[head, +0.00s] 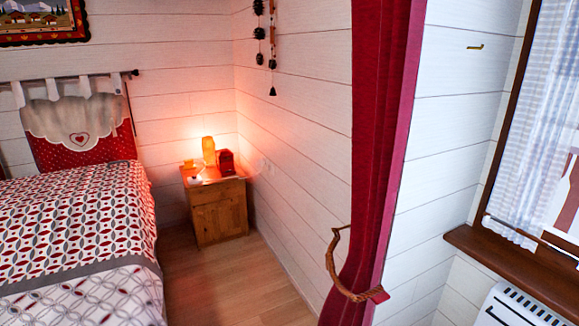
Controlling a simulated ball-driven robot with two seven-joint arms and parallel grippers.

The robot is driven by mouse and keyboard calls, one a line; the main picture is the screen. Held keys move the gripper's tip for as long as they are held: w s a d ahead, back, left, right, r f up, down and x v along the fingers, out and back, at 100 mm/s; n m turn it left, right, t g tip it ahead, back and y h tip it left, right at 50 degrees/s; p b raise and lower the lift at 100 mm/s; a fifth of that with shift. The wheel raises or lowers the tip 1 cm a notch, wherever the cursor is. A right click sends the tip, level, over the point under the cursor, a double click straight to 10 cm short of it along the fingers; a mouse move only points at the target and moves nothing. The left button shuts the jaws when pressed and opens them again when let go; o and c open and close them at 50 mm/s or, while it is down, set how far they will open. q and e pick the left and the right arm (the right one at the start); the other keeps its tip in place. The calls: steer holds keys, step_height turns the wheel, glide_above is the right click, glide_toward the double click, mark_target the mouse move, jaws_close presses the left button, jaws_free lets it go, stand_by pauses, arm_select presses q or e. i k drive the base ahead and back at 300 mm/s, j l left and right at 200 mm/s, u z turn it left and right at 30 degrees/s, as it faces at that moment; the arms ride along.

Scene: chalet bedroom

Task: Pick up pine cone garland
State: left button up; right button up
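A garland of dark pieces that look like pine cones (260,33) hangs high on the white plank wall near the room's corner in the head view. It hangs in two thin vertical strands. The right strand is longer and ends in a dark, bell-like piece (272,91). The garland's top is cut off by the upper edge of the picture. Neither of my grippers shows, so their state and their distance from the garland cannot be seen.
A wooden nightstand (219,212) with a glowing lamp (209,151) stands below, left of the garland. A bed (80,225) fills the left. A red curtain (377,130) with a rope tieback (333,265) hangs to the right. Wooden floor (235,285) lies clear between bed and wall.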

mark_target(259, 34)
steer(key=i+l+u, duration=0.2)
steer(key=i+l, duration=0.15)
steer(key=i, duration=0.25)
steer(key=i+l+u, duration=0.15)
steer(key=i+l, duration=0.25)
steer(key=i, duration=0.65)
steer(key=i+j+z, duration=0.1)
steer(key=z, duration=0.25)
steer(key=i+j+z, duration=0.1)
steer(key=z, duration=0.25)
steer(key=i+j+z, duration=0.1)
steer(key=z, duration=0.25)
